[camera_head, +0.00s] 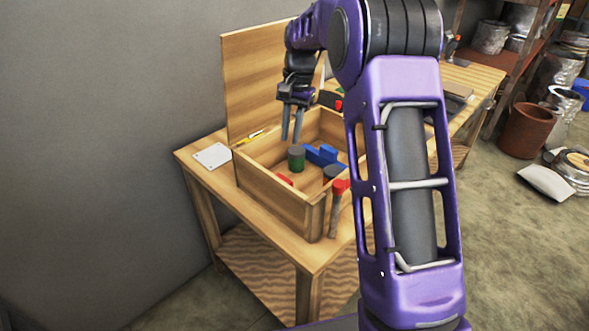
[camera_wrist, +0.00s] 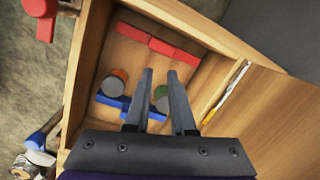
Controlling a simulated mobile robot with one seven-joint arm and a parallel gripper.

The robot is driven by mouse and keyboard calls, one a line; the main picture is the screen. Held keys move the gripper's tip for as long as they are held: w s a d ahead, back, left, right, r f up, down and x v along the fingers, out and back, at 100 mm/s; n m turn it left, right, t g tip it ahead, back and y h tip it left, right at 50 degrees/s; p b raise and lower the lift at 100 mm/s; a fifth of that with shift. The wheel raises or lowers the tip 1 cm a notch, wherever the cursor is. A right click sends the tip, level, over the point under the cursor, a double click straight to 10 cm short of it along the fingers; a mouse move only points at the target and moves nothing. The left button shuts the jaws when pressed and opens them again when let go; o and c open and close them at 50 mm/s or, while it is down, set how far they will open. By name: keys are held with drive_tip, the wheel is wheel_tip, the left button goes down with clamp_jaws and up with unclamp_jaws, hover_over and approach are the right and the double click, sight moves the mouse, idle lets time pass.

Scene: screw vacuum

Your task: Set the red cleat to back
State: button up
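A low red strip of several blocks (camera_wrist: 160,46), probably the red cleat, lies along one inner wall of the open wooden box in the wrist view. In the head view a small red piece (camera_head: 285,180) shows on the box floor behind the front wall, mostly hidden. My gripper (camera_head: 291,138) points down over the box. In the wrist view its two fingers (camera_wrist: 160,72) are apart with no object gripped. A green cylinder (camera_head: 296,158) stands below the fingertips; it shows partly hidden between the fingers (camera_wrist: 162,99).
Blue blocks (camera_head: 325,155) and a dark-topped cylinder (camera_head: 331,172) share the box (camera_head: 270,197). Its raised lid (camera_head: 255,85) stands behind. A red-topped tool (camera_head: 340,187) is outside the front corner. A white card (camera_head: 212,155) lies on the table left of the box.

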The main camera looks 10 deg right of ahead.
sight(286, 181)
drive_tip(key=d+f+n, duration=0.1)
drive_tip(key=n, duration=0.1)
drive_tip(key=d+f+n+y+b, duration=0.1)
drive_tip(key=n, duration=0.1)
drive_tip(key=w+d+f+n+y, duration=0.1)
drive_tip(key=d, duration=0.1)
drive_tip(key=shift+d+f+n+b, duration=0.1)
drive_tip(key=shift+f+n+b, duration=0.15)
drive_tip(key=shift+n+b, duration=0.15)
clamp_jaws()
drive_tip(key=d+f+n+y, duration=0.1)
drive_tip(key=d+n, duration=0.1)
drive_tip(key=n, duration=0.1)
drive_tip(key=w+d+f+n+y+b, duration=0.1)
drive_tip(key=d+n, duration=0.1)
drive_tip(key=n, duration=0.1)
drive_tip(key=d+f+n+t+y+b, duration=0.1)
drive_tip(key=d+n, duration=0.1)
drive_tip(key=n, duration=0.1)
drive_tip(key=shift+w+d+y, duration=0.15)
drive_tip(key=shift+d+y, duration=0.05)
drive_tip(key=shift+y, duration=0.2)
drive_tip(key=b+x, duration=0.1)
drive_tip(key=x, duration=0.9)
drive_tip(key=shift+a, duration=0.1)
drive_tip(key=shift+s+a+r, duration=0.2)
drive_tip(key=shift+s+a, duration=0.55)
drive_tip(key=shift+a, duration=0.2)
drive_tip(key=shift+s+a, duration=0.35)
drive_tip(key=shift+a, duration=0.2)
